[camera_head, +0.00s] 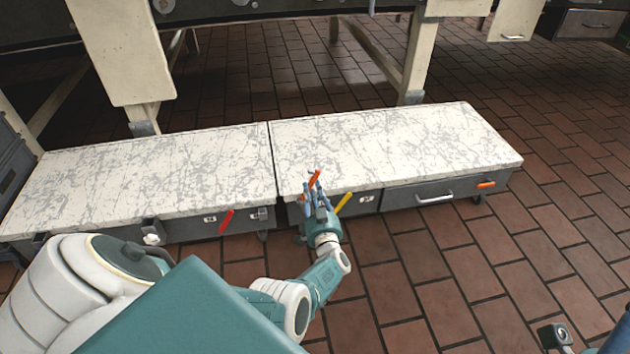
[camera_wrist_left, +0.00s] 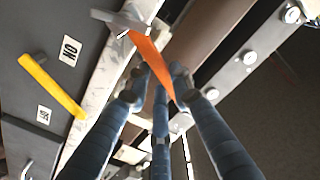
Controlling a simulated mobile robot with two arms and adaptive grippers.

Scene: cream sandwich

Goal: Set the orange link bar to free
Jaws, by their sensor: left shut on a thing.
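The orange link bar (camera_head: 312,181) stands tilted at the front edge of the right marble-topped cabinet. In the left wrist view the orange bar (camera_wrist_left: 152,60) runs from a grey metal pivot piece (camera_wrist_left: 122,19) down between my fingers. My left gripper (camera_head: 316,190), with its blue fingers, is at the bar and shut on it; its fingertips also show in the left wrist view (camera_wrist_left: 158,82). The fingers hide part of the bar in the head view.
A yellow bar (camera_head: 344,202) is just right of my left gripper, and a red bar (camera_head: 227,221) is on the left cabinet front. A drawer handle (camera_head: 435,198) and a small orange piece (camera_head: 486,185) are farther right. Both marble tops (camera_head: 400,140) are bare.

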